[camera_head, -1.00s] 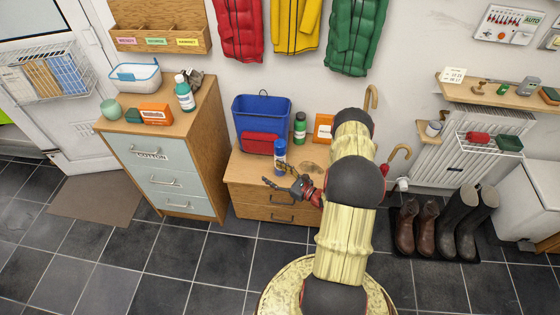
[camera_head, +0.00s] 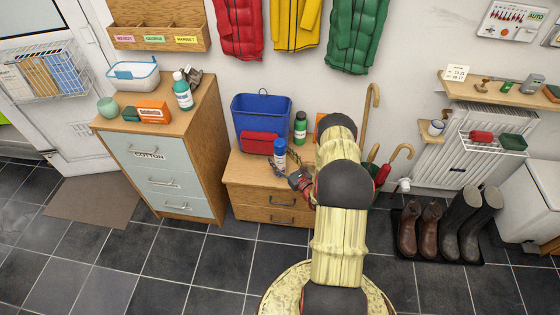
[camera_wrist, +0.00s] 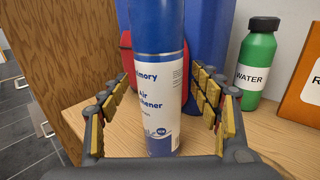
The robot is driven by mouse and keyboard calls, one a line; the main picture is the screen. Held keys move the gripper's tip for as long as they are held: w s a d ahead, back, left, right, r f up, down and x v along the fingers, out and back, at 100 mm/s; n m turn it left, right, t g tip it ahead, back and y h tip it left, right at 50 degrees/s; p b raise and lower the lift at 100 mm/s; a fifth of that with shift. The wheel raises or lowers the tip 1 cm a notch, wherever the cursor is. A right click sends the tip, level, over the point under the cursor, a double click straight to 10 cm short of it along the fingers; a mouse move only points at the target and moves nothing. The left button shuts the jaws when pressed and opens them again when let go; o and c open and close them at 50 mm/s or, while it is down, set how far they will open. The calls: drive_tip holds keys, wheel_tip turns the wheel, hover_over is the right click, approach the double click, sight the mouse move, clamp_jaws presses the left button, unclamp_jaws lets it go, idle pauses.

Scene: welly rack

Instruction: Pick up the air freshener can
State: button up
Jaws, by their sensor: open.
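The air freshener can (camera_wrist: 158,85) is blue with a white label and stands upright on the low wooden cabinet (camera_wrist: 265,122). In the head view the can (camera_head: 280,155) stands in front of the blue bucket. My gripper (camera_wrist: 160,95) is open, with one finger on each side of the can and gaps showing between the pads and the can. In the head view my gripper (camera_head: 285,171) is at the can, partly hidden behind my arm.
A blue bucket (camera_head: 262,110) with a red item (camera_head: 260,142) stands just behind the can. A green water bottle (camera_wrist: 257,60) and an orange-edged box (camera_wrist: 302,85) stand to the right. A taller drawer cabinet (camera_head: 160,165) rises on the left.

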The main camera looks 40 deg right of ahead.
drive_tip(key=shift+w, duration=0.4)
drive_tip(key=shift+c, duration=1)
drive_tip(key=c, duration=1.3)
